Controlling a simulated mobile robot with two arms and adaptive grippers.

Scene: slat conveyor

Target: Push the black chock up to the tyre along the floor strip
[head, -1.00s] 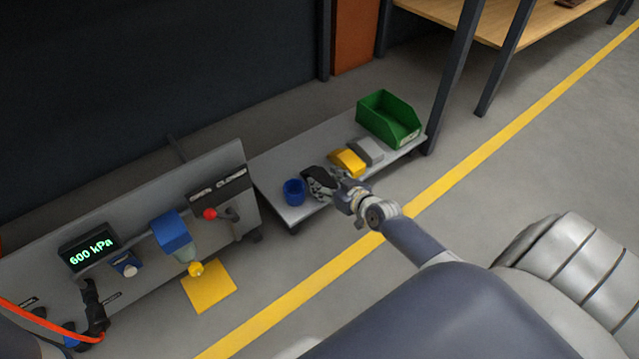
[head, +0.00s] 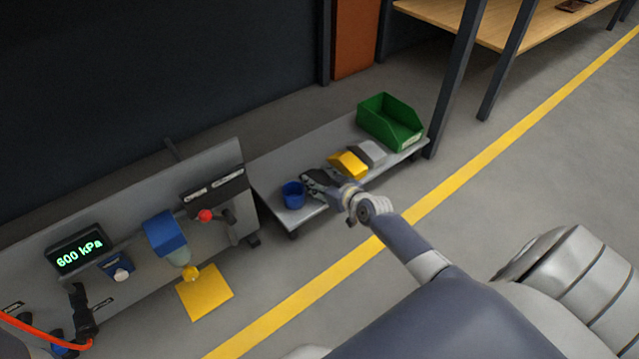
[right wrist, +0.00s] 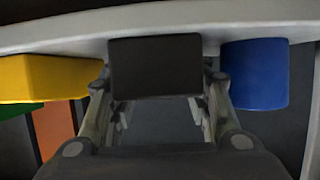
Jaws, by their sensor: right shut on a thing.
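My right gripper (head: 319,183) is over the near side of a low grey platform. It is shut on the black chock, which shows as a dark block (right wrist: 155,66) between the fingers in the right wrist view. In the head view the fingers cover most of the chock. It sits between a blue cup and a yellow block. No tyre shows in either view. A yellow strip (head: 447,188) runs along the floor in front of the platform. My left gripper is not in view.
The platform (head: 270,177) also carries the blue cup (head: 293,194), the yellow block (head: 347,164), a grey block (head: 371,152) and a green bin (head: 388,124). A panel with a 600 kPa display (head: 80,252) stands at left. Dark posts (head: 455,85) stand at right.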

